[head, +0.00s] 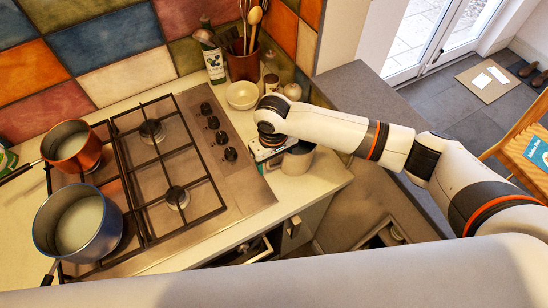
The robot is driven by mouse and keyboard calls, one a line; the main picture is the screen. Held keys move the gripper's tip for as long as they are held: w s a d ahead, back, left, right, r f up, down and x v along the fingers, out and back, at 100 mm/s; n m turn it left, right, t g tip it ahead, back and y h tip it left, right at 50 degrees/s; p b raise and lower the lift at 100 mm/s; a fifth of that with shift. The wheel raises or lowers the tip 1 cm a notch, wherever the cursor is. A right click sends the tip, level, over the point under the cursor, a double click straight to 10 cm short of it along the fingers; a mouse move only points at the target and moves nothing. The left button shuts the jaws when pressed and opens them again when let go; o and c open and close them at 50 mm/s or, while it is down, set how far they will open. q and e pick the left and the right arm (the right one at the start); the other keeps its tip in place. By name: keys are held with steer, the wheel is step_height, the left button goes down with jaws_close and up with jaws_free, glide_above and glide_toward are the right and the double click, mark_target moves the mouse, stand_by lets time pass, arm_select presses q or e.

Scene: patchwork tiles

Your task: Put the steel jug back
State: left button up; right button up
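My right gripper (271,151) points down beside the jug's left side. Its fingertips are hidden, so I cannot tell whether they touch or grip the jug. My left gripper is not in view.
A gas hob (168,170) fills the middle, with a copper pan (90,153) and a blue pan (107,232) at left. A white bowl (242,95), a green bottle (212,58) and a utensil pot (243,66) stand behind. A grey counter (352,90) lies right.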

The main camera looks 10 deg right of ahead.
step_height(320, 180, up, 12)
steer(key=b, duration=0.3)
steer(key=shift+r, duration=0.15)
steer(key=shift+s, duration=0.1)
stand_by(0.7)
